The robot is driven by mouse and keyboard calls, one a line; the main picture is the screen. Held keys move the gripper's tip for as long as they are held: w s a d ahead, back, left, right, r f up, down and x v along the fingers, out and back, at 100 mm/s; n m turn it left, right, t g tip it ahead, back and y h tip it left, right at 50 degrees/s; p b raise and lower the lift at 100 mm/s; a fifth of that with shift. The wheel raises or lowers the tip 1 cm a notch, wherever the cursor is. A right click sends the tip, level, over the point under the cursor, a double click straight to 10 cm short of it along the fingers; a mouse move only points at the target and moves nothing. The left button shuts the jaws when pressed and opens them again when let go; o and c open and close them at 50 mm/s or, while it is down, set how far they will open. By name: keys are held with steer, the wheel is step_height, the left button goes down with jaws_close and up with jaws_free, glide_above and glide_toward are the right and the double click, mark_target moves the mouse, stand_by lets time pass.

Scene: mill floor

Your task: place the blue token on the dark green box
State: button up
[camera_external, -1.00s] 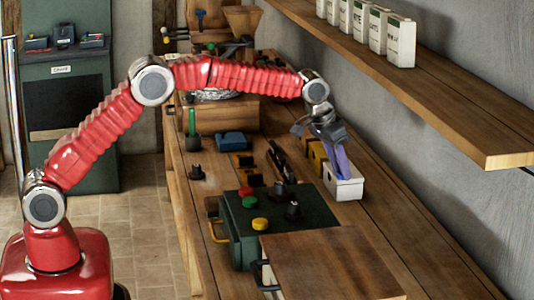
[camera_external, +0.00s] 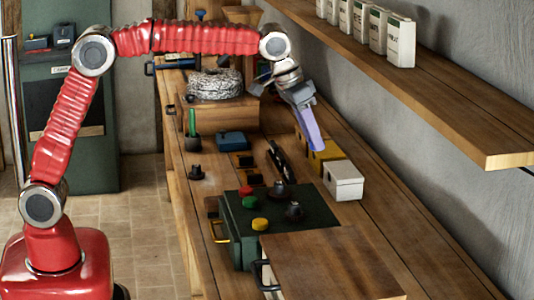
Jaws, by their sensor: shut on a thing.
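My gripper (camera_external: 314,143) points down above the bench, in the air up and left of the small white box. It is shut, with a lavender-blue length at its lower end. The blue token cannot be made out separately there, as the fingers hide what they hold. The dark green box (camera_external: 236,243) stands on the bench in the lower middle, below and left of my gripper and apart from it.
A white box (camera_external: 343,181) and a yellow box (camera_external: 325,157) stand below my gripper. A wooden panel (camera_external: 330,265) lies in front of the green box. A blue case (camera_external: 232,140) sits farther back. A shelf (camera_external: 430,85) with white cartons overhangs the right.

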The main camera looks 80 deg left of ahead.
steer(key=s+d, duration=0.3)
steer(key=s, duration=0.8)
steer(key=n, duration=0.2)
glide_above(256, 216)
steer(key=s, duration=0.2)
steer(key=shift+y, duration=0.4)
steer(key=f, duration=0.5)
steer(key=shift+w+d+f, duration=0.25)
steer(key=shift+f, duration=0.05)
steer(key=shift+f, duration=3.1)
steer(key=shift+f, duration=1.9)
steer(key=shift+f, duration=0.1)
